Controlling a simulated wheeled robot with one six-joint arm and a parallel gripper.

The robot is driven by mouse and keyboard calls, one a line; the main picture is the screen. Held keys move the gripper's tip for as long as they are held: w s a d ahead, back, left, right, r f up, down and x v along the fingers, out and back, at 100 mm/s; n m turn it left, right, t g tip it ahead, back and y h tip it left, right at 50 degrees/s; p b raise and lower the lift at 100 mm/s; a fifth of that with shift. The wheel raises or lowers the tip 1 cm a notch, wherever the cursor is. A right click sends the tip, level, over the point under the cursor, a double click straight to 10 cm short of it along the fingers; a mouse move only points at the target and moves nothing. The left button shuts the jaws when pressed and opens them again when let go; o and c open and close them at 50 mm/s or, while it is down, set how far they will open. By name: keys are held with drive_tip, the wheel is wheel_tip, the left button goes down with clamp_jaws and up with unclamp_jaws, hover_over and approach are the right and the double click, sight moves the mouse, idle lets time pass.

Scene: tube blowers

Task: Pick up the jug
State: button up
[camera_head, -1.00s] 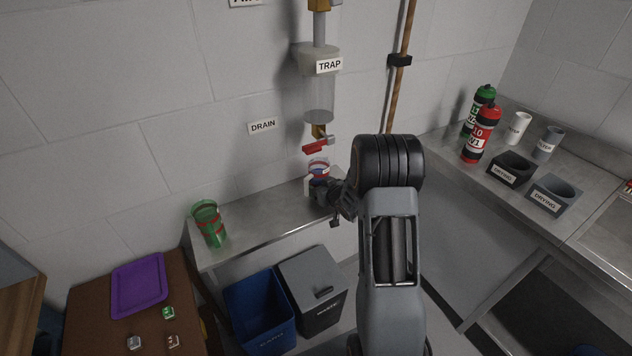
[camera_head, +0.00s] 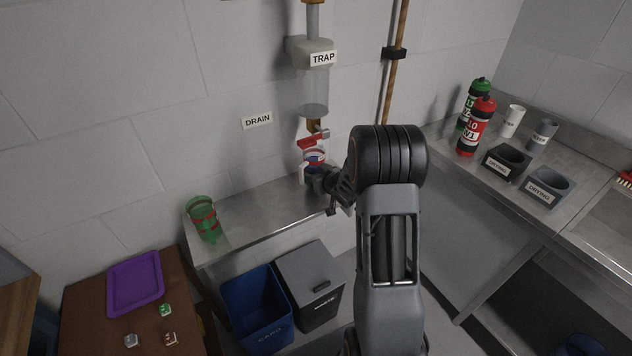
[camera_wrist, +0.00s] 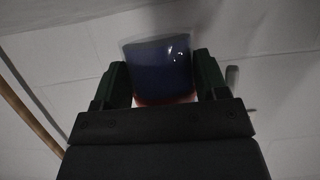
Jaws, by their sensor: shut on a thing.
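The jug (camera_head: 314,157), with blue, red and white bands, is at the metal shelf's right end, close under the red tap of the trap. My gripper (camera_head: 321,176) is shut on it from the front right. The jug looks upright and slightly above the shelf; its lower part is partly hidden by my gripper. In the wrist view the jug (camera_wrist: 160,62) sits between both fingers, clear with dark blue inside and a red band low down. A green jug-like vessel (camera_head: 204,222) with red bands stands at the shelf's left end.
The trap (camera_head: 313,88) hangs on the wall above, its red tap (camera_head: 310,143) very close to the jug's top. A copper-coloured pipe (camera_head: 397,45) runs to the right. Blue (camera_head: 258,308) and grey (camera_head: 309,283) bins stand below. The shelf's middle (camera_head: 255,212) is clear.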

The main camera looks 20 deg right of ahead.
drive_tip(key=s+d+b, duration=0.2)
drive_tip(key=s+b, duration=0.2)
drive_tip(key=s, duration=1.4)
drive_tip(key=shift+r, duration=0.35)
drive_tip(key=w+a, duration=0.3)
drive_tip(key=a, duration=0.1)
drive_tip(key=w+a+n+y, duration=0.1)
drive_tip(key=w+a, duration=0.2)
drive_tip(key=a, duration=0.1)
drive_tip(key=w+a+y, duration=0.1)
drive_tip(key=w+a, duration=0.2)
drive_tip(key=a, duration=0.2)
drive_tip(key=shift+a+r+n, duration=0.1)
drive_tip(key=shift+r+n, duration=0.1)
drive_tip(key=shift+n, duration=0.2)
drive_tip(key=shift+a, duration=0.55)
drive_tip(key=shift+s, duration=0.1)
